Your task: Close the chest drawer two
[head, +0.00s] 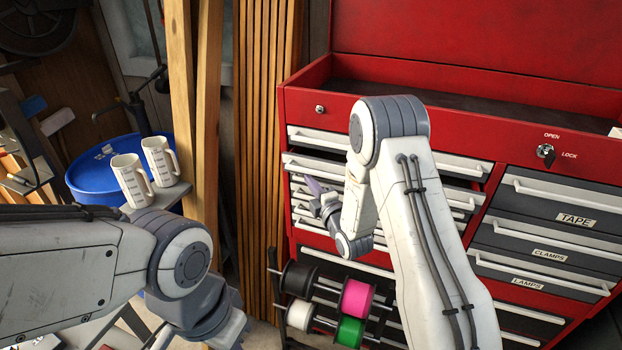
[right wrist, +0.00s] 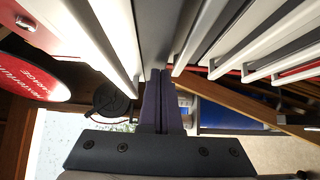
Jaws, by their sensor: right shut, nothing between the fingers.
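The red tool chest (head: 305,105) stands at the right in the head view, with a left column of pale-handled drawers. The second drawer from the top (head: 312,166) in that column seems to stand out a little, with a dark gap above it. My right arm hides its middle. My right gripper (head: 314,186) is just in front of the left part of this column, below the second handle. In the right wrist view its fingers (right wrist: 162,75) are shut and empty, with tips close to the drawer fronts. Contact cannot be told. My left arm is at lower left, its fingers out of view.
Spools (head: 356,299) on a rack stand low before the chest. Labelled grey drawers (head: 560,216) fill its right column. Wooden boards (head: 265,120) lean left of it. A blue drum (head: 92,178) and two white mugs (head: 131,181) are at the left.

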